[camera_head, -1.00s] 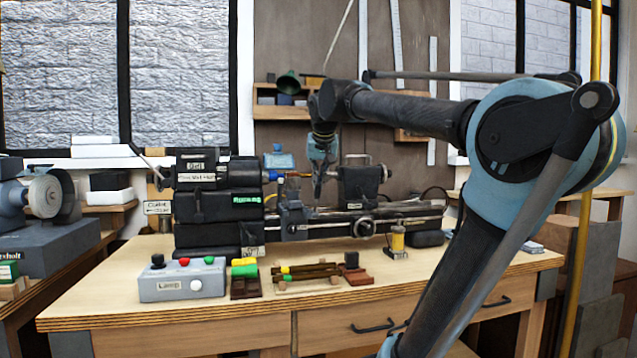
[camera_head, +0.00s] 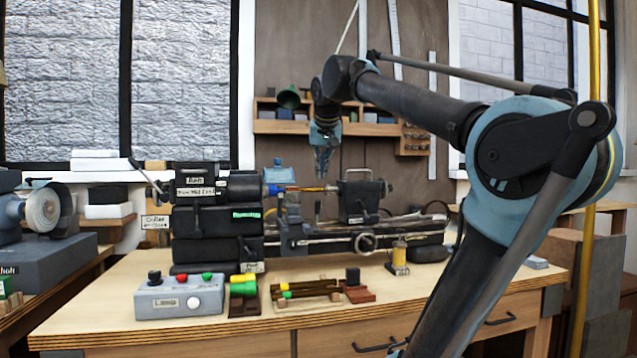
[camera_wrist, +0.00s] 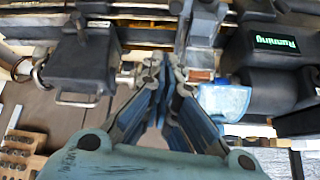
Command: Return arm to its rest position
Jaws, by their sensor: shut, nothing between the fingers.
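My gripper (camera_head: 322,172) hangs fingers-down above the lathe (camera_head: 300,240), in front of the back wall panel. In the wrist view its fingers (camera_wrist: 160,62) meet at the tips and hold nothing. The lathe shows below and beyond them, with its black tailstock (camera_wrist: 82,62) to the left and a headstock label reading "Running" (camera_wrist: 276,43) to the right. In the head view a gap shows between the fingertips and the lathe bed.
A grey control box (camera_head: 180,300) with coloured buttons stands at the bench's front left. Small coloured blocks (camera_head: 243,290) and a wooden rack (camera_head: 305,290) lie beside it. A shelf (camera_head: 275,124) is behind my gripper. A yellow pole (camera_head: 592,240) stands at the right.

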